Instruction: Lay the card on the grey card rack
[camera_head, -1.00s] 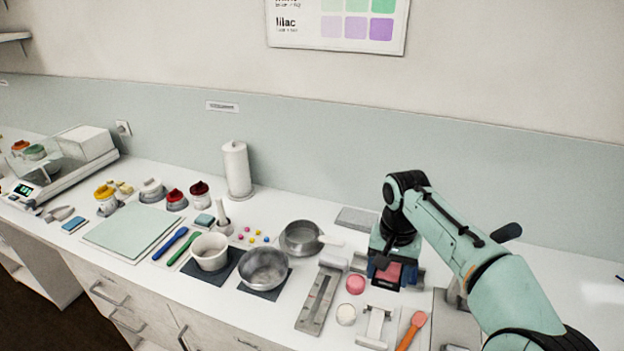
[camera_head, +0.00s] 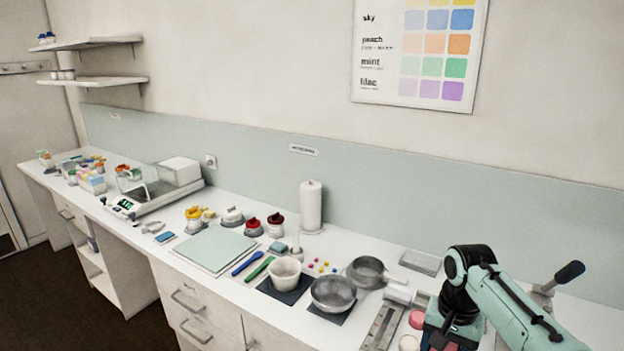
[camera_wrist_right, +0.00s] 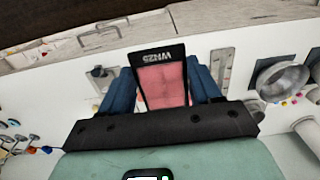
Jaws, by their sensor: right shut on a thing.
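The card (camera_wrist_right: 160,86), pink with a black frame and the marking WN25, is held between the blue fingers of my right gripper (camera_wrist_right: 163,84) in the right wrist view. In the head view my right gripper (camera_head: 450,338) is at the bottom right, over the front part of the counter, and its fingertips are largely cut off. A flat grey piece (camera_head: 420,262) lies at the back of the counter near the wall; I cannot tell whether it is the grey card rack. My left gripper is not in view.
Beside my right gripper are a pink disc (camera_head: 417,319), a grey gauge (camera_head: 382,326) and a metal pan (camera_head: 366,272). A steel bowl (camera_head: 333,292), a white mortar (camera_head: 285,272), a paper roll (camera_head: 311,206) and a balance (camera_head: 150,195) stand further left. A lever handle (camera_head: 570,273) rises behind my arm.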

